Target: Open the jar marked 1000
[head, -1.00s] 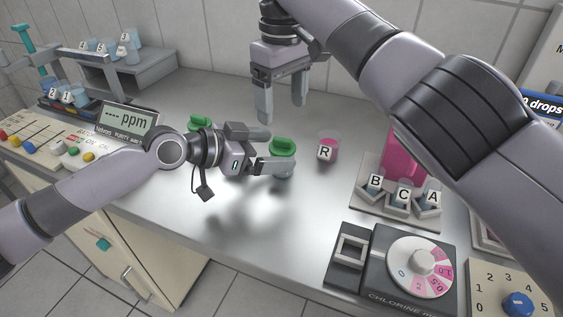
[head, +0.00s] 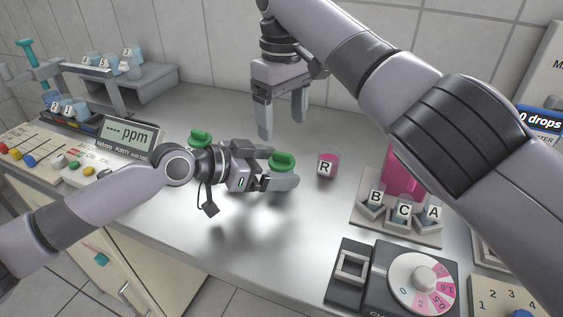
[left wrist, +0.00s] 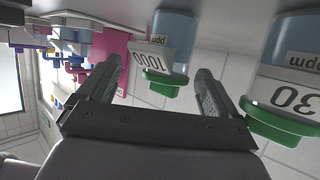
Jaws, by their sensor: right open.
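The jar marked 1000 shows in the left wrist view (left wrist: 172,45), with a white label and a green lid. In the head view its green lid (head: 283,160) shows, while my left gripper hides most of its body. My left gripper (head: 276,167) is open, its fingers on either side of this jar; in the left wrist view gaps show between the jar and both fingers. A second green-lidded jar, marked 30 (left wrist: 295,85), stands beside it. My right gripper (head: 282,125) is open and empty, pointing down above the bench behind the jar.
A pink cup marked R (head: 328,164) stands right of the jar. A holder (head: 395,225) with cups B, C and A and a chlorine dial device (head: 395,280) are farther right. A ppm meter (head: 128,137) stands left. The bench front (head: 250,235) is clear.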

